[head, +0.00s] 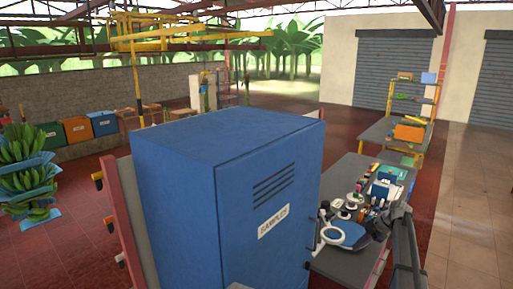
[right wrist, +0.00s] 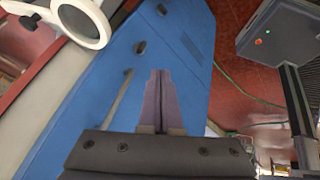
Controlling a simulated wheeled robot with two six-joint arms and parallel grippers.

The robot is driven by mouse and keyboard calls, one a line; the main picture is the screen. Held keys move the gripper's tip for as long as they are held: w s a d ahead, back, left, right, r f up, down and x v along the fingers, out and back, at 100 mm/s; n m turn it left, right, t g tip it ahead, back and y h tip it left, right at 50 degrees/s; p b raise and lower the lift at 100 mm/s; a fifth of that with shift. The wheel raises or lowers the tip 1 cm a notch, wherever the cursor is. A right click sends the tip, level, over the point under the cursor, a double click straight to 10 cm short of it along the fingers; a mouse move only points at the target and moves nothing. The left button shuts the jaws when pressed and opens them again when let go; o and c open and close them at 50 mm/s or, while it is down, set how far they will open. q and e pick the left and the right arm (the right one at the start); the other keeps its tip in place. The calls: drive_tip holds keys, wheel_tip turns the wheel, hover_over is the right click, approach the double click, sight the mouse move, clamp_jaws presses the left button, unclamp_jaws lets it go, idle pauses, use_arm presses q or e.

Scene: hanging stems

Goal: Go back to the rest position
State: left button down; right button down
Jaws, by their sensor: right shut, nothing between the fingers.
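My right gripper (head: 378,226) is at the right of the head view, beside the cluttered bench and to the right of the blue cabinet (head: 185,165) marked SAMPLES. In the right wrist view its two fingers (right wrist: 160,75) are together with nothing between them. A large blue surface (right wrist: 85,115) with dark slots lies behind the fingers there; it looks like the cabinet. I cannot tell how far the fingertips are from it. My left gripper is in neither view.
A white ring-shaped magnifier (head: 333,236) stands close to the right gripper; it also shows in the right wrist view (right wrist: 100,30). The grey bench (head: 345,180) holds several small items. A second table (head: 375,131) is farther back. Open tiled floor (head: 465,215) lies at right.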

drive_tip(key=s+a+f+m+g+h+b, duration=0.1)
drive_tip(key=s+a+f+m+b, duration=0.3)
drive_tip(key=s+a, duration=0.6)
drive_tip(key=s+a+f+m+g+h+b, duration=0.3)
drive_tip(key=s+a+f, duration=0.4)
drive_tip(key=a, duration=0.7)
drive_tip(key=s+a+f+m+h+b, duration=0.1)
drive_tip(key=s+a+f+m+b, duration=0.1)
drive_tip(key=s, duration=0.5)
drive_tip(key=s+a+f+m+t+h+b, duration=0.1)
drive_tip(key=s+a+f+m+b, duration=0.2)
drive_tip(key=s, duration=0.3)
drive_tip(key=s+a+f+m+h+b, duration=0.1)
drive_tip(key=s+a+f+m+b, duration=0.1)
drive_tip(key=s+a, duration=0.3)
drive_tip(key=s+m+b, duration=0.1)
drive_tip(key=s, duration=0.1)
drive_tip(key=shift+s+f, duration=0.3)
drive_tip(key=shift+s, duration=0.05)
